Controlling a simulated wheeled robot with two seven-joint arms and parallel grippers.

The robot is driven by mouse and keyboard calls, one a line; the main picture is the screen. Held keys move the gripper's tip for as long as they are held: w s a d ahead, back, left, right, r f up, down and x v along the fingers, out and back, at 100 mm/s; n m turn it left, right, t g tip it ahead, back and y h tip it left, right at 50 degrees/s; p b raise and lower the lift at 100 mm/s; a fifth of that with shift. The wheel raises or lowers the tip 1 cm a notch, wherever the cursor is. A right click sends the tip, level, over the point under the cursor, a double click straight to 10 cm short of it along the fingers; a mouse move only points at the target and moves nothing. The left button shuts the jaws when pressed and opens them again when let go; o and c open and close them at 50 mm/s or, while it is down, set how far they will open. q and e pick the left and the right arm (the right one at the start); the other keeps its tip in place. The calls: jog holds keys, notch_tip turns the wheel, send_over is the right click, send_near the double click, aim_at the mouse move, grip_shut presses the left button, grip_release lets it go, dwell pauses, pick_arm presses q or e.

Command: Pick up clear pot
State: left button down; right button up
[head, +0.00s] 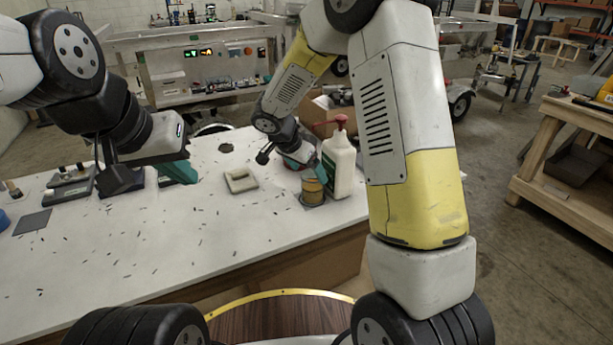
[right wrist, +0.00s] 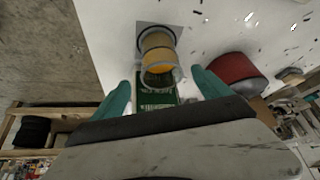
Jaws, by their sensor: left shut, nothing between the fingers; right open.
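The clear pot (head: 312,191), a small see-through jar with amber contents, stands upright on a grey square at the table's right side. In the right wrist view the pot (right wrist: 158,55) lies ahead of my right gripper (right wrist: 163,88), roughly centred between the spread teal fingers and apart from both. In the head view my right gripper (head: 308,162) is open and empty, just behind and above the pot, partly hiding what is behind it. My left gripper (head: 178,172) is shut and empty above the table's left part.
A white bottle with a red pump (head: 340,165) and green label stands close to the pot's right. A red container (right wrist: 236,74) is near the right finger in the wrist view. A pale square dish (head: 241,180) lies left of the pot. Small dark bits are scattered across the front table.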

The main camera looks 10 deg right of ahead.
aim_at(312, 175)
jog(key=x, duration=0.5)
jog(key=shift+w+d+f, duration=0.1)
jog(key=shift+w+f, duration=0.05)
jog(key=shift+w, duration=0.1)
jog(key=c, duration=1.7)
jog(key=shift+c, duration=0.2)
